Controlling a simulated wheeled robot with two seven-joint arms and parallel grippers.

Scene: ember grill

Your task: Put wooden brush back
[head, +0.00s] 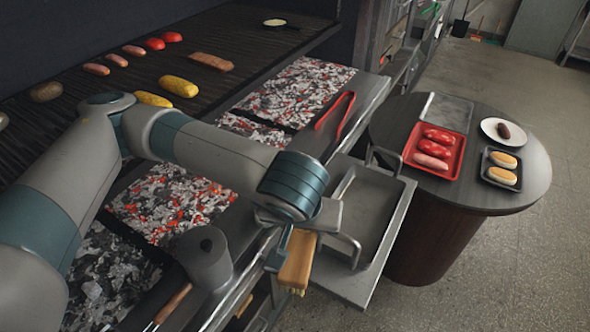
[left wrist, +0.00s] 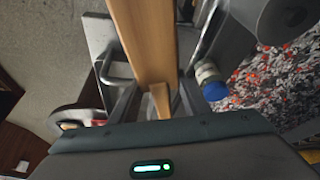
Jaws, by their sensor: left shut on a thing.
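The wooden brush (head: 297,265) hangs below my left gripper (head: 292,236) in the head view, its pale bristles at the lower end. It is over the front edge of the grill counter, beside the metal side shelf. In the left wrist view, my left gripper (left wrist: 158,105) is shut on the brush (left wrist: 148,40), whose long wooden body runs up out of the frame. My left wrist hides the brush's upper part in the head view. My right gripper is in neither view.
A deep metal tray (head: 372,212) sits on the side shelf right of the brush. A round table (head: 535,178) with food trays stands right. A blue-capped bottle (left wrist: 212,84) shows near the gripper.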

